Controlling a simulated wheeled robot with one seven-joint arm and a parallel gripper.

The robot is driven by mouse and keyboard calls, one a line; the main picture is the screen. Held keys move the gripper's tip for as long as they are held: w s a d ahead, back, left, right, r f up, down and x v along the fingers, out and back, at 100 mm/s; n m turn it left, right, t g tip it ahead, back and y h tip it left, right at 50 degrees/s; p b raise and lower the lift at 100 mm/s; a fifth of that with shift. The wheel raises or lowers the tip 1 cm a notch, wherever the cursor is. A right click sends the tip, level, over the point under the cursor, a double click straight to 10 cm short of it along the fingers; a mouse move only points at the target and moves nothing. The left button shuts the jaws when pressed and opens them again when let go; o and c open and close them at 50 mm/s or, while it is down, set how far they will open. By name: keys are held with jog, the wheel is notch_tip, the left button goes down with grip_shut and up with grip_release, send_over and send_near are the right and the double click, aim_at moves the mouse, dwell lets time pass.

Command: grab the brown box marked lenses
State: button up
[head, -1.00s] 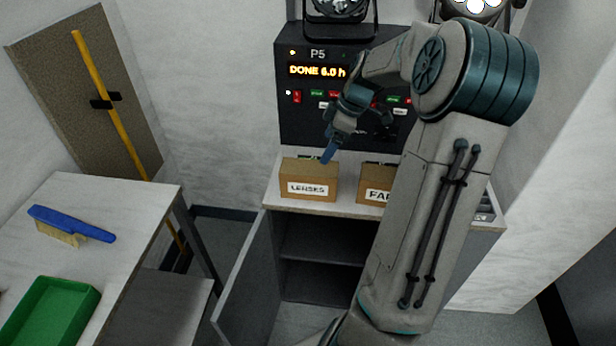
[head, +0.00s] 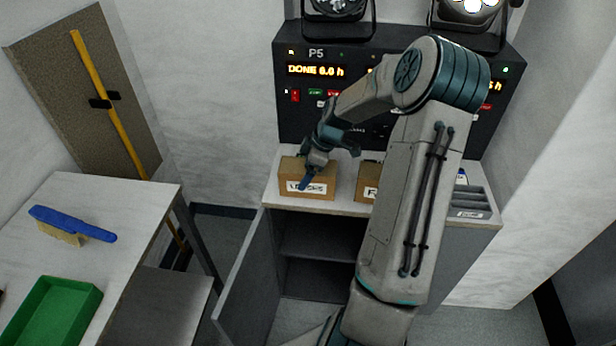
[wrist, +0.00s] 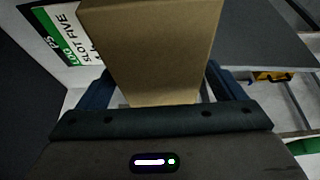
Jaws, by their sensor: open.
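The brown box marked LENSES (head: 322,189) stands on the light top of the cabinet, at its left end. In the wrist view a brown box (wrist: 155,50) fills the space between the two blue fingers. My gripper (head: 306,178) is at this box, with one blue finger in front of its label, partly hiding the letters. The gripper (wrist: 158,88) is open, with a finger on each side of the box. I cannot tell whether the fingers touch it.
A second brown box (head: 366,188) stands to the right, partly behind my arm. A grey tray (head: 472,213) is at the right end of the cabinet top. A dark panel (head: 300,123) rises behind. The cabinet door (head: 246,275) hangs open. A bench with a blue brush (head: 75,222) and green tray (head: 60,310) is left.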

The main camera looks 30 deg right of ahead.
jog(key=shift+w+a+f, duration=0.1)
jog(key=shift+a+f, duration=0.05)
jog(key=shift+f, duration=0.4)
jog(key=shift+f, duration=0.25)
jog(key=c, duration=1.3)
